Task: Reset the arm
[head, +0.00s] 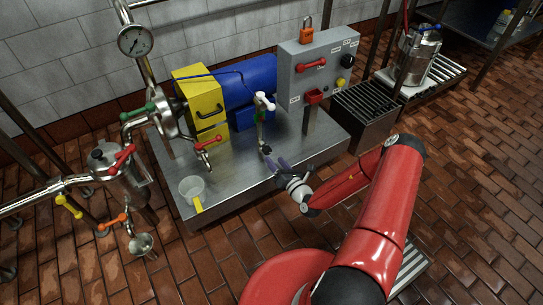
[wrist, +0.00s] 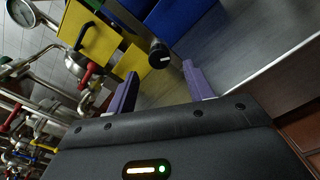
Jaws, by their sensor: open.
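My red arm reaches from the lower right in the head view, and my gripper (head: 276,163) is over the front part of the metal platform (head: 250,193). In the wrist view my gripper (wrist: 160,90) shows two purple fingers spread wide apart with nothing held between them. A black knob end (wrist: 159,55) shows beyond the gap between the fingers.
A yellow box (head: 198,92) and a blue motor (head: 247,80) sit on the platform. A grey control panel (head: 318,70) with a red handle stands at the back. Pipes and a steel filter vessel (head: 120,172) fill the left.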

